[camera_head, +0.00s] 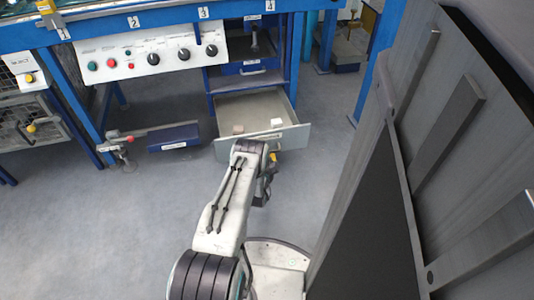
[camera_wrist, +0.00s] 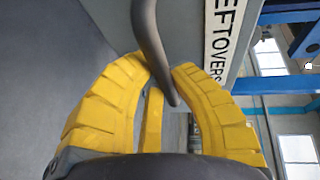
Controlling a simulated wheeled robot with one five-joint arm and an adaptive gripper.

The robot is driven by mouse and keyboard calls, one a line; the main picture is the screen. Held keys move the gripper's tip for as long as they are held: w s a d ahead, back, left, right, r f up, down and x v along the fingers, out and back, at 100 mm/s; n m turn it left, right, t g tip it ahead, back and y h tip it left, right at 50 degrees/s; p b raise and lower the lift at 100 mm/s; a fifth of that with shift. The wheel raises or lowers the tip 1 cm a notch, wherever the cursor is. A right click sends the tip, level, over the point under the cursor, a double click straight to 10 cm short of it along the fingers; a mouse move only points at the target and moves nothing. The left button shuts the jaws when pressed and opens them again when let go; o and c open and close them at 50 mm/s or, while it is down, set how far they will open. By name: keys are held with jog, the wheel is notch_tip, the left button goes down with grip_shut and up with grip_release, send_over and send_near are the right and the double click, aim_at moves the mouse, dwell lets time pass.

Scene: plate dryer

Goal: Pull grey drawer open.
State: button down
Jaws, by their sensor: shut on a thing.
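The grey drawer (camera_head: 296,137) stands pulled out from the lower part of the blue cabinet in the head view, with its inside showing. In the wrist view its grey front (camera_wrist: 187,25) carries a white label (camera_wrist: 217,45) reading "LEFTOVERS". My gripper (camera_wrist: 162,76) has its yellow ribbed fingers shut on the dark curved handle (camera_wrist: 147,30), which passes between the fingertips. In the head view my arm hides most of the gripper and the handle; only a bit of yellow (camera_head: 273,157) shows beside the drawer front.
Two small light blocks, a pale one (camera_head: 276,122) and a pinkish one (camera_head: 238,129), lie in the drawer. A blue drawer (camera_head: 245,69) above is closed. A control panel (camera_head: 135,55) with knobs is at left. A tall grey panelled structure (camera_head: 440,150) stands close at right.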

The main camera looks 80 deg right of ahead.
jog(key=shift+s+a, duration=0.1)
jog(key=shift+s, duration=0.1)
jog(key=c, duration=1.1)
grip_release()
jog(key=shift+a, duration=0.1)
jog(key=shift+w+a+r, duration=0.1)
jog(key=shift+a+r, duration=0.25)
jog(key=shift+a, duration=1.6)
jog(key=shift+s+a+r, duration=0.1)
jog(key=shift+a+r, duration=0.3)
jog(key=shift+a, duration=1.5)
jog(key=shift+w+a+r, duration=0.1)
jog(key=shift+a+r, duration=0.25)
jog(key=shift+a, duration=1.6)
